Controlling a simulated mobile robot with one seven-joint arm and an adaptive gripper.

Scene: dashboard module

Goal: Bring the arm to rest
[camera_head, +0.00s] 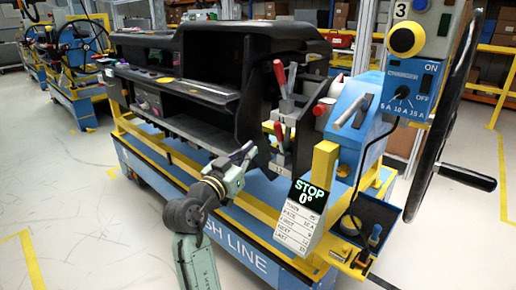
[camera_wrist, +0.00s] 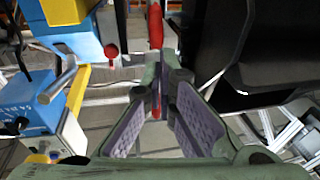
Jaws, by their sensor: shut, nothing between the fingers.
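My arm (camera_head: 195,215) reaches up from the bottom of the head view. It is bent, and my gripper (camera_head: 248,150) points up and to the right in front of the dashboard module (camera_head: 190,95). In the wrist view my gripper (camera_wrist: 166,85) has its tips together with nothing held. A red-handled lever (camera_head: 279,132) stands just right of the gripper. A red handle (camera_wrist: 155,25) also shows beyond the fingertips in the wrist view; whether the fingers touch it, I cannot tell.
A blue charger box (camera_head: 402,85), a black wheel (camera_head: 455,100) and a STOP sign (camera_head: 303,205) stand to the right. The yellow rail of the cart (camera_head: 180,160) runs beside my arm. The floor at the lower left (camera_head: 70,210) is clear.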

